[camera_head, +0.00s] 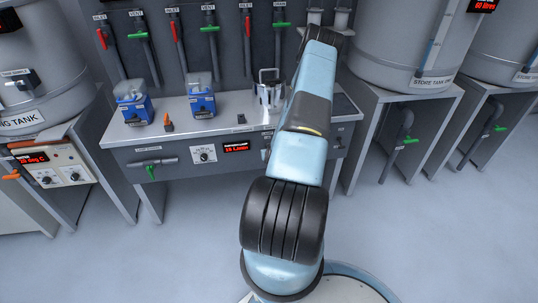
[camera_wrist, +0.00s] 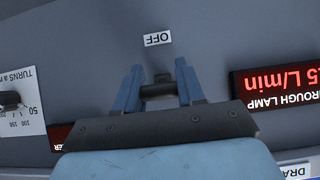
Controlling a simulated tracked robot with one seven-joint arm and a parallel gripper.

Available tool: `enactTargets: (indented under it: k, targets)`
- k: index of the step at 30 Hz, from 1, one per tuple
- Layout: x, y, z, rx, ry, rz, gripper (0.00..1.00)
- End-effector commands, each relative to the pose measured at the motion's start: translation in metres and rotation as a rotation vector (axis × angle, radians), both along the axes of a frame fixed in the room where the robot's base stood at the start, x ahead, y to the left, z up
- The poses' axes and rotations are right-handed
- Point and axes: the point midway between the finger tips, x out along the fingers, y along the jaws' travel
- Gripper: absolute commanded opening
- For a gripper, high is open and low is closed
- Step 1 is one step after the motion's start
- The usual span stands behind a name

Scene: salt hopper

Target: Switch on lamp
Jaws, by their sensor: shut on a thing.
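In the wrist view, my gripper (camera_wrist: 160,92) has its two blue fingers around a small dark switch (camera_wrist: 158,88) on the grey panel, shut on it. An upside-down white OFF label (camera_wrist: 157,39) sits just above the switch in that picture. Anything behind the gripper body is hidden. In the head view my arm covers the gripper and the switch. A red display (camera_wrist: 280,85) reading L/min through lamp is to the right of the fingers in the wrist view; a display (camera_head: 236,147) on the bench front shows in the head view.
A knob (camera_wrist: 10,99) is at the left of the wrist view. On the bench (camera_head: 225,107) stand two blue units (camera_head: 133,105) (camera_head: 202,100) and a clear-and-metal housing (camera_head: 268,88). Pipes with red and green handles are behind. Tanks stand on both sides.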

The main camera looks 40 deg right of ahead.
Motion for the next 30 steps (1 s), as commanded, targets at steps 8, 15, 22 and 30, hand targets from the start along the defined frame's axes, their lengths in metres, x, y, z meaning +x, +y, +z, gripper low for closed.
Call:
enactTargets:
  k: [8,15,22,30]
  targets:
    - [0.0035,-0.002,0.0082,0.075,0.126,0.002,0.08]
    - [0.0038,-0.0026,0.0101,0.112,0.185,0.0,0.07]
    - [0.004,-0.0025,0.0106,0.123,0.201,0.0,0.07]
    - [0.0043,-0.0023,0.0106,0.123,0.201,0.001,0.07]
